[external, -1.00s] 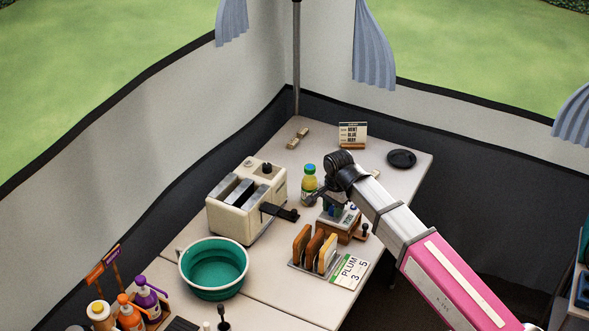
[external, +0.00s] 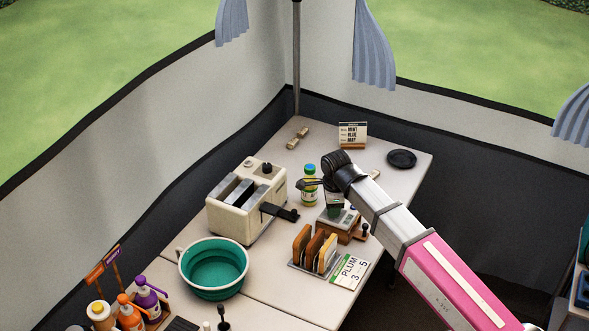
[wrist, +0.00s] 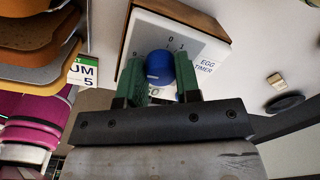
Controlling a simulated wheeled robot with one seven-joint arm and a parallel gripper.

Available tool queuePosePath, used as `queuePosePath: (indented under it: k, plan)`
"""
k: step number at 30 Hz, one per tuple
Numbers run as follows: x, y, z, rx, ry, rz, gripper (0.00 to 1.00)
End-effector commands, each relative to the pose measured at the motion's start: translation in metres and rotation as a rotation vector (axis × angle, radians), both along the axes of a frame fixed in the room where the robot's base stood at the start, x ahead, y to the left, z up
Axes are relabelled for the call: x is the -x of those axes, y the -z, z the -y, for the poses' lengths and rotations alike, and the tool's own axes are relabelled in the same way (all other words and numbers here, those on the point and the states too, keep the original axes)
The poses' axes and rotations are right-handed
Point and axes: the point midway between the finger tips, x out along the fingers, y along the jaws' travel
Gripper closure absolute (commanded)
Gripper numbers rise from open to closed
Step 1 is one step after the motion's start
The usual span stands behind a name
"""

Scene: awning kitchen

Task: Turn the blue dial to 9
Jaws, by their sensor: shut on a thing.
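The egg timer (external: 352,236) stands on the table with a wooden body and a pale sloped face. In the external view my gripper (external: 334,207) points down at the timer face and hides the dial. I cannot read which number the dial points to.
A rack of toast slices (external: 314,250) and a "PLUM 3 5" card (external: 349,272) are in front. A black round lid (external: 401,159) lies behind to the right.

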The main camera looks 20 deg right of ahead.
Motion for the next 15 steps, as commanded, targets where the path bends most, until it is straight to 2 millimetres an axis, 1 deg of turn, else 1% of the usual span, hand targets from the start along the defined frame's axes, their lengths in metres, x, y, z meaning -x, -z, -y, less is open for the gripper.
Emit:
queuePosePath:
  k: [6, 15]
  plan:
    - [-0.0009, -0.0006, -0.0002, 0.001, 0.051, 0.002, 0.93]
    - [-0.0010, -0.0007, -0.0002, 0.001, 0.063, 0.002, 0.93]
